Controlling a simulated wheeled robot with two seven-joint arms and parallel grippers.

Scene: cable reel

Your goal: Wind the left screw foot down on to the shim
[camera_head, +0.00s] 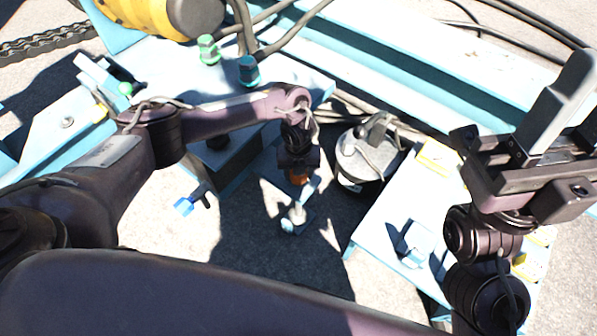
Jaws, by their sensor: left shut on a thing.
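My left gripper (298,170) points down in the middle of the camera_head view. It is shut on a small orange part (299,178), which looks like the head of the left screw foot. Below it a pale foot (295,212) stands close to the ground at a light-blue bracket. The gripper hides the upper part of the screw. I cannot make out the shim clearly, nor whether the foot touches it. My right gripper (535,120) is raised at the right, with a tall grey finger pointing up, away from the foot. Its opening is not clear.
A light-blue frame (400,75) runs across the back, with cables beside it. A round grey-and-white can (362,160) stands right of my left gripper. A light-blue plate (385,225) lies at the right. A blue-ended part (184,206) is at the left. Concrete ground is bare between.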

